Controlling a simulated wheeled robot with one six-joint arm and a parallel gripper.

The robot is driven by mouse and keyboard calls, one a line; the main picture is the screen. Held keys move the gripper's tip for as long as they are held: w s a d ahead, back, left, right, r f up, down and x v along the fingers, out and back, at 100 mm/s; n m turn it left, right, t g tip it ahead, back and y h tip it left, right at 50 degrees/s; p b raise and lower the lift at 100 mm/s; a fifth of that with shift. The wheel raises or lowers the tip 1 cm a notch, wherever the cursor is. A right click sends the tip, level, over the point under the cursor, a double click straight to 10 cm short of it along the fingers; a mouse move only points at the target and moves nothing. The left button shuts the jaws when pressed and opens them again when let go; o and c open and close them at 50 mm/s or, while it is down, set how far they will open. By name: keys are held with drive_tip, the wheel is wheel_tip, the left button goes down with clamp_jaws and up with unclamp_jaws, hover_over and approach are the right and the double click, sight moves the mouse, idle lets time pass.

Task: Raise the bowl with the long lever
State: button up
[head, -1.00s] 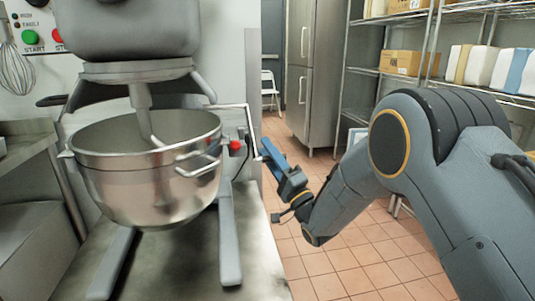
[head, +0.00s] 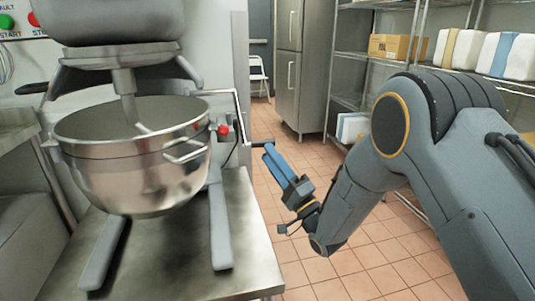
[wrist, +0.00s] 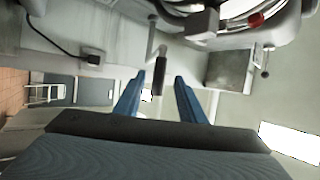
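The steel bowl (head: 135,175) hangs in the mixer's yoke at left in the head view, with the beater reaching into it. The long lever (head: 242,118) is a bent metal rod on the mixer's right side, ending low in a dark handle (head: 261,144). My gripper (head: 269,153) is just right of and below that handle, its blue fingers parted. In the wrist view, my gripper (wrist: 156,88) is open and empty. The lever's dark grip (wrist: 160,75) appears ahead, between the fingertips in the picture; I see no clear contact.
A red knob (head: 223,130) sits on the mixer between bowl and lever. The mixer's feet stand on a steel table (head: 170,260). Wire shelving (head: 350,95) and a steel fridge (head: 300,70) stand behind. Tiled floor (head: 300,245) lies open right of the table.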

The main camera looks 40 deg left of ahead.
drive_tip(key=c, duration=0.4)
drive_tip(key=shift+s+d+r+p, duration=0.1)
drive_tip(key=shift+s+r+p, duration=0.1)
drive_tip(key=shift+p, duration=0.25)
drive_tip(key=c, duration=0.4)
drive_tip(key=shift+s+d+r+t+h+p, duration=0.2)
drive_tip(key=shift+t+h+p, duration=0.1)
drive_tip(key=shift+t+p, duration=0.35)
clamp_jaws()
drive_tip(key=s+d+r+n+t+h+p, duration=0.3)
drive_tip(key=s+d+n+t+h+p, duration=0.55)
drive_tip(key=p, duration=0.75)
drive_tip(key=w+a+g+y+p, duration=0.1)
drive_tip(key=w+a+p, duration=0.2)
drive_tip(key=w+a, duration=0.5)
drive_tip(key=shift+a+n+g, duration=0.3)
drive_tip(key=shift+a+n, duration=0.15)
drive_tip(key=shift+a, duration=0.15)
